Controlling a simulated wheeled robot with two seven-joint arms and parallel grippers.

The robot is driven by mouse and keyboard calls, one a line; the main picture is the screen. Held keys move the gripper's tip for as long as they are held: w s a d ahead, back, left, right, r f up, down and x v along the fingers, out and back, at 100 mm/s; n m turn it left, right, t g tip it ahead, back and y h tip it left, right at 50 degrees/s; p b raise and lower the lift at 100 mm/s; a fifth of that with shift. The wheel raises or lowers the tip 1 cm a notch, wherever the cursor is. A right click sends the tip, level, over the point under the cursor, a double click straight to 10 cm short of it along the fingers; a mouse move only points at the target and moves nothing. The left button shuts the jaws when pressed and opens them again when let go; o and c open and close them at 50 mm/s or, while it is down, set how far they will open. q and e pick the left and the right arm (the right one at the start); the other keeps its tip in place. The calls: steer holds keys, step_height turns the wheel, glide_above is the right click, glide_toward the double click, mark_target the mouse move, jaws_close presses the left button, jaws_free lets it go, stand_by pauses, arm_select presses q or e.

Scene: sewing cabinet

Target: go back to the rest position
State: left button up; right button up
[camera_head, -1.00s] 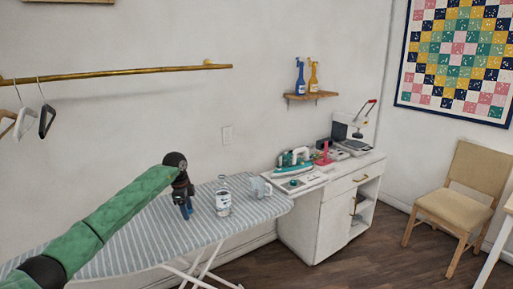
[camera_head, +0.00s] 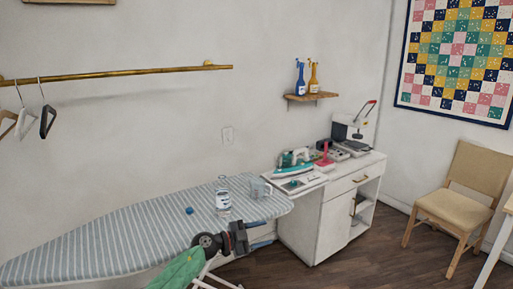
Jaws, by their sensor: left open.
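My left gripper (camera_head: 240,238) is in front of the near edge of the ironing board, low in the head view, with its green arm (camera_head: 178,272) coming up from the bottom. It is open, and I see nothing held in it. My right gripper is out of view. A small blue cap-like piece (camera_head: 189,210) lies on the striped ironing board (camera_head: 110,237), apart from the gripper. A clear bottle with a white label (camera_head: 223,200) stands upright on the board to its right.
A clear cup (camera_head: 259,190) stands near the board's right end. A white cabinet (camera_head: 325,222) beyond it carries a teal iron (camera_head: 294,161) and other items. A chair (camera_head: 457,200) stands at the right. Floor in front of the cabinet is clear.

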arm_select(q)
steer(key=s+a+n+t+y, duration=0.6)
steer(key=s+a+n+t, duration=0.1)
steer(key=n+t, duration=0.55)
steer(key=s+a+f+n+g+y, duration=0.4)
steer(key=s+a+f+n+y, duration=0.4)
steer(key=s+a+f+y, duration=0.35)
steer(key=s+a+f+g, duration=0.2)
steer(key=s+f+g, duration=0.15)
steer(key=s, duration=0.65)
steer(key=s+a+f+m+g+h, duration=0.1)
steer(key=s+f+g, duration=0.25)
steer(key=s, duration=0.65)
steer(key=s+a+f+g, duration=0.25)
steer(key=s+g, duration=0.25)
steer(key=s, duration=0.6)
steer(key=s+d+f+g, duration=0.1)
steer(key=d+f, duration=0.1)
steer(key=f, duration=1.5)
steer(key=s+d+f, duration=0.2)
steer(key=d+f, duration=0.1)
steer(key=f, duration=1.4)
steer(key=shift+s+d+f+g+h, duration=0.15)
steer(key=shift+s+f+g+h, duration=0.1)
steer(key=shift+f+g+h, duration=0.15)
